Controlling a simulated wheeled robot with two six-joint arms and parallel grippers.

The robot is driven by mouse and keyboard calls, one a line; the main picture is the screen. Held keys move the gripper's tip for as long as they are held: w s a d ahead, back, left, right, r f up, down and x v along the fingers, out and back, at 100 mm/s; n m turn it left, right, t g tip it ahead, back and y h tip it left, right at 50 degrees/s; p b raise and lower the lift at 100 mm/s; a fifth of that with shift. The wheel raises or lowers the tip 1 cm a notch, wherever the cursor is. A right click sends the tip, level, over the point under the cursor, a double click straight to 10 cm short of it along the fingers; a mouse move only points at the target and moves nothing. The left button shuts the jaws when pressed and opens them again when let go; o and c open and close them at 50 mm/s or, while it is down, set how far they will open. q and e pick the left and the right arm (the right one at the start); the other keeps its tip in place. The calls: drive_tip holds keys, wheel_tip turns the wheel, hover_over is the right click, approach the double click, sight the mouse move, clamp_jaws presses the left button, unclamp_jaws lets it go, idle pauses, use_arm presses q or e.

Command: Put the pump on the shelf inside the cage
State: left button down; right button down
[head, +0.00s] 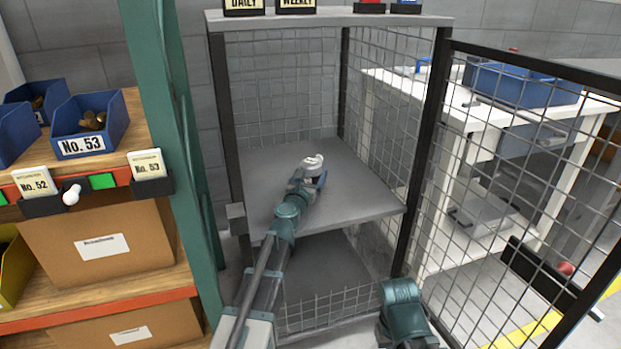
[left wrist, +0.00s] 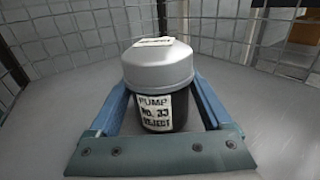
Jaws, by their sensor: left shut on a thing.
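The pump (left wrist: 158,85) has a silver domed top, a dark body and a label reading "PUMP No. 33 REJECT". In the left wrist view it stands upright between the blue fingers of my left gripper (left wrist: 160,110), which is shut on it. In the head view the pump's pale top (head: 313,162) shows beyond my left gripper (head: 308,180), over the middle shelf (head: 365,200) inside the cage (head: 222,110). I cannot tell whether its base touches the shelf. Part of my right arm shows at the bottom of the head view; its gripper is out of view.
The mesh cage door (head: 500,190) stands open to the right. A green post (head: 165,120) and a rack with blue bins (head: 88,122) and cardboard boxes (head: 100,240) stand at the left. A white bench (head: 460,115) is behind the door. The shelf around the pump is clear.

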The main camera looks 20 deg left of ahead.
use_arm(q)
drive_tip(key=shift+f, duration=0.15)
unclamp_jaws()
drive_tip(key=shift+r, duration=0.25)
drive_tip(key=s, duration=1.2)
drive_tip(key=shift+s, duration=0.1)
drive_tip(key=shift+f, duration=0.1)
